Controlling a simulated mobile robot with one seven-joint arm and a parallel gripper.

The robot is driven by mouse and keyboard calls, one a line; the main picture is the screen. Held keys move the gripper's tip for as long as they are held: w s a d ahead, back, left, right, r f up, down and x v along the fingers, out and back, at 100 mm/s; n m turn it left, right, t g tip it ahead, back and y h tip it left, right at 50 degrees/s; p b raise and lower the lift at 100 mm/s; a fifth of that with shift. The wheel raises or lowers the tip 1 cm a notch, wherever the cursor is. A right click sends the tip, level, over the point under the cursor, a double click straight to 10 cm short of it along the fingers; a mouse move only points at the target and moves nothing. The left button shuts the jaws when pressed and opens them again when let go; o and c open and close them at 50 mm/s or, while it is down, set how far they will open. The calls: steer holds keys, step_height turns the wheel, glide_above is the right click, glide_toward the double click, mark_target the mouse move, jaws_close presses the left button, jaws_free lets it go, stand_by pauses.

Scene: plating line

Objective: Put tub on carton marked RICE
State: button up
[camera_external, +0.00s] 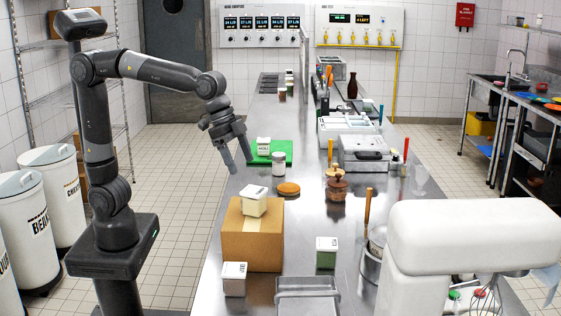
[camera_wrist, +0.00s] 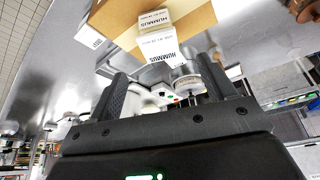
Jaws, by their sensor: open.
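A white tub marked HUMMUS (camera_wrist: 172,47) sits on a brown cardboard box (camera_wrist: 205,28). In the external view the white tub (camera_external: 254,200) rests on the box (camera_external: 251,245). My gripper (camera_external: 238,166) is open and empty above the steel counter, behind and above the box. In the wrist view the tub appears beyond my open fingers (camera_wrist: 162,75), apart from them. White cartons stand on a green board (camera_external: 263,146) and by the box's front left (camera_external: 234,279). A green-and-white carton (camera_external: 327,252) stands to the right. I cannot read RICE on any carton.
A white-lidded jar (camera_external: 279,163) and an orange disc (camera_external: 288,189) lie near my gripper. A metal tray (camera_external: 307,295) is at the front. A large white mixer (camera_external: 470,245) fills the right foreground. The counter between box and green carton is clear.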

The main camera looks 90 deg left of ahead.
steer(key=s+a+f+n+y, duration=0.1)
steer(key=s+a+f+n, duration=0.1)
steer(key=s+a, duration=0.5)
steer(key=s+a+f+n+t, duration=0.1)
steer(key=s+a+f, duration=0.4)
steer(key=s, duration=0.9)
steer(key=shift+s+a+n+y, duration=0.3)
steer(key=shift+a+n+y, duration=0.1)
steer(key=shift+a+n, duration=0.4)
